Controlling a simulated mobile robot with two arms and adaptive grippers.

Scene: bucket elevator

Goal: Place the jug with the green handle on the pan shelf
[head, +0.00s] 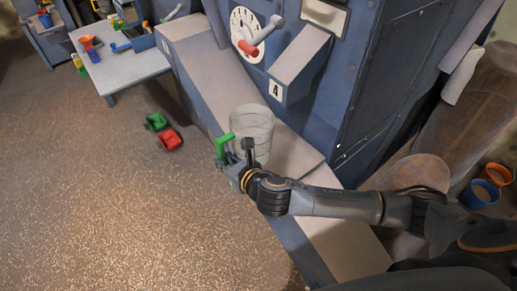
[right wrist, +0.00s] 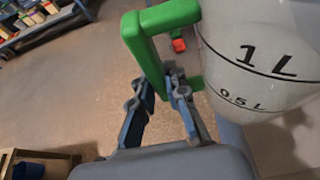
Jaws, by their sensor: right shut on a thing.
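The clear jug (head: 252,131) with the green handle (head: 224,146) is at the grey ledge (head: 190,75) in front of the blue machine. My right gripper (head: 229,166) is shut on the green handle. In the right wrist view the gripper (right wrist: 162,85) has its fingers at the handle (right wrist: 148,55), and the jug (right wrist: 265,60) shows its 1L and 0.5L marks at the right. The jug looks upright in the head view; I cannot tell whether its base touches the ledge. I cannot tell which surface is the pan shelf. My left gripper is out of view.
A box marked 4 (head: 277,90) juts out behind the jug, near a dial (head: 245,32) with a red-handled crank (head: 262,35). A green scoop (head: 155,121) and a red scoop (head: 170,139) lie on the floor. A small table (head: 130,72) stands at upper left. The floor at left is open.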

